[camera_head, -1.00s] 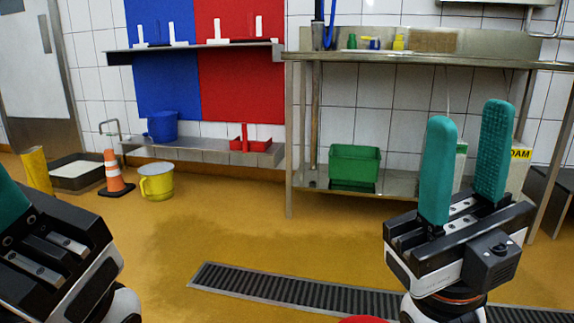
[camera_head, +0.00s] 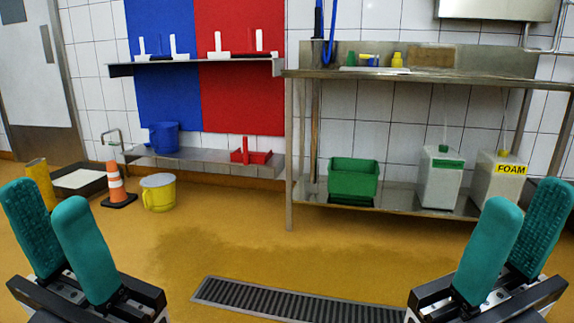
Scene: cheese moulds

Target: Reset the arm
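My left gripper (camera_head: 62,247) is at the lower left of the head view, its two teal fingers pointing up with a gap between them. My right gripper (camera_head: 512,246) is at the lower right, also with its teal fingers pointing up and apart. Both grippers are open and hold nothing. They are raised in front of me over the yellow floor (camera_head: 240,240), apart from the shelves. Most of both arms is out of view.
A steel table (camera_head: 430,75) with a green bin (camera_head: 354,180) and white containers on its lower shelf stands at the back right. A traffic cone (camera_head: 116,184) and a yellow bucket (camera_head: 158,192) stand back left. A drain grate (camera_head: 290,300) crosses the clear floor ahead.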

